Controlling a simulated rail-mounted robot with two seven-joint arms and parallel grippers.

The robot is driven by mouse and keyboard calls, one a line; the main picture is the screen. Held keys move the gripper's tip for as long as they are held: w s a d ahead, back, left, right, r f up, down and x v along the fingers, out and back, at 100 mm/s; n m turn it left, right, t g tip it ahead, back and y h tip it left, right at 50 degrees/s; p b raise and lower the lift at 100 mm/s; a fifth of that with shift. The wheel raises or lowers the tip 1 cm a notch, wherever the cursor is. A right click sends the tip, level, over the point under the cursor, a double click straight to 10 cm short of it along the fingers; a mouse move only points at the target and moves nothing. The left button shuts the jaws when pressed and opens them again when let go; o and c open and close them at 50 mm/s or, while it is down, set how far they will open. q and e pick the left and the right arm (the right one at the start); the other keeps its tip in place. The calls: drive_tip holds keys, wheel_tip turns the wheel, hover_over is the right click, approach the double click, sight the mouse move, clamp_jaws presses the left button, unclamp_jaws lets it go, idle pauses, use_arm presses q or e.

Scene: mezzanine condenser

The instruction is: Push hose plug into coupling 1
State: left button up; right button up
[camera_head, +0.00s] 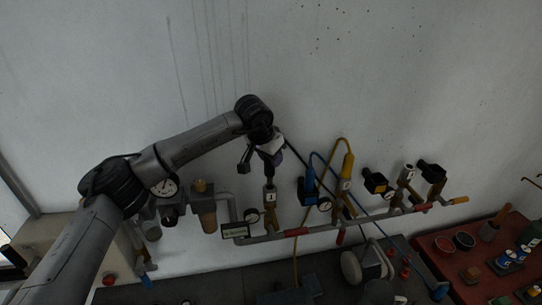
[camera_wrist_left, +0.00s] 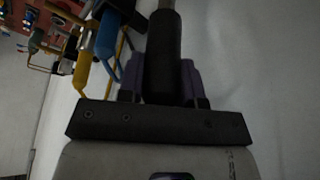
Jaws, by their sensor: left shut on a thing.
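My left gripper (camera_head: 271,158) is above coupling 1 (camera_head: 270,198), a brass upright fitting with a white "1" label. It is shut on the hose plug (camera_head: 270,178), which points down toward the coupling. From the head view I cannot tell whether the plug's tip touches the coupling's mouth. In the left wrist view the purple fingers (camera_wrist_left: 163,85) hold the plug's thick black body (camera_wrist_left: 164,50), with a grey metal end at the top edge. A dark hose (camera_head: 338,189) runs from near the gripper down to the right. My right gripper is not in view.
Right of coupling 1, blue (camera_head: 309,186) and yellow (camera_head: 347,165) hose plugs stand on the manifold pipe (camera_head: 318,229). Black capped fittings (camera_head: 375,181) are farther right. A red bench (camera_head: 447,270) holds small parts.

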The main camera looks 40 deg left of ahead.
sight(271, 169)
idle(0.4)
use_arm(q)
drive_tip(key=shift+f+b, duration=0.5)
drive_tip(key=shift+f, duration=0.4)
drive_tip(key=shift+f+b, duration=0.45)
drive_tip(key=shift+f, duration=0.45)
drive_tip(key=shift+f, duration=0.6)
drive_tip(key=o, duration=1)
drive_tip(key=shift+r+b, duration=0.1)
drive_tip(key=shift+b, duration=0.2)
drive_tip(key=shift+b+v, duration=1.6)
drive_tip(key=shift+v, duration=5.3)
